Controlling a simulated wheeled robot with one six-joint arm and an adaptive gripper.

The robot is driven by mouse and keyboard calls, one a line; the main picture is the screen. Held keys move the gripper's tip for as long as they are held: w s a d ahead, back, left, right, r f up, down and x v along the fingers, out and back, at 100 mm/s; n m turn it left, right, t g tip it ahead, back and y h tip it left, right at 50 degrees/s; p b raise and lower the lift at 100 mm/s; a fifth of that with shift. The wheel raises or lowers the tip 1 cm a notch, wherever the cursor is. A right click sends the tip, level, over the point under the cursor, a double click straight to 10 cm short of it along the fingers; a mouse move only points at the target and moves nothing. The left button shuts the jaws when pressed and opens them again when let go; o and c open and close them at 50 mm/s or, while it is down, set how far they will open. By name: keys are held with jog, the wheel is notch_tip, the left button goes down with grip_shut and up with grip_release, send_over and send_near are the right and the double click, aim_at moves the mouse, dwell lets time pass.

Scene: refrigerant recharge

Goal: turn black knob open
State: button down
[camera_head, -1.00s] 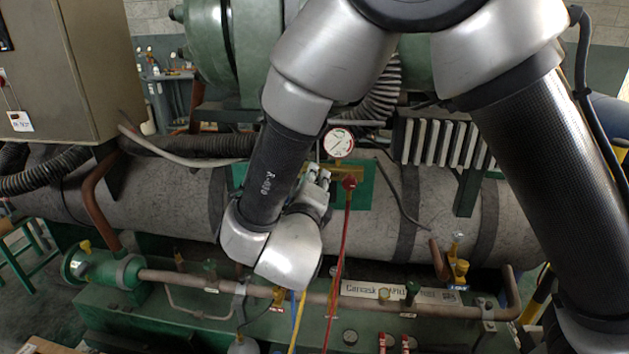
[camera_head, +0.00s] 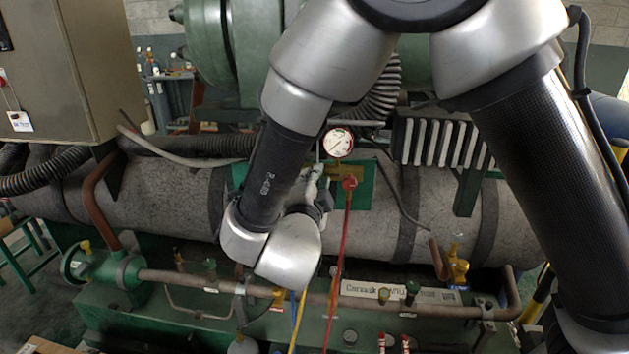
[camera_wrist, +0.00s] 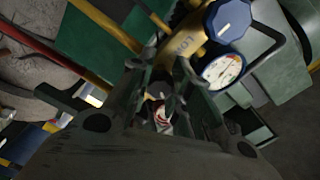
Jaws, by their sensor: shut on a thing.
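My gripper (camera_wrist: 160,80) is shut on the black knob (camera_wrist: 158,91), with a finger on either side of it in the wrist view. The fingers hide part of the knob. The knob sits by the brass manifold body (camera_wrist: 186,42). In the head view my gripper (camera_head: 318,185) is at the left side of the manifold, where my wrist hides the black knob. A round white gauge (camera_head: 339,143) stands above the manifold; it also shows in the wrist view (camera_wrist: 222,70).
A blue knob (camera_wrist: 229,19) lies close to the gauge. A red knob (camera_head: 349,183) with a red hose (camera_head: 342,245) hangs right of my gripper. A yellow hose (camera_head: 298,322) runs below my wrist. A large grey pipe (camera_head: 150,205) runs behind.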

jog(key=n, duration=0.4)
jog(key=shift+f+n, duration=0.1)
jog(key=shift+n, duration=1.7)
jog(key=c, duration=1.3)
grip_release()
jog(key=shift+o, duration=0.2)
jog(key=s+a, duration=0.1)
jog(key=s, duration=1.1)
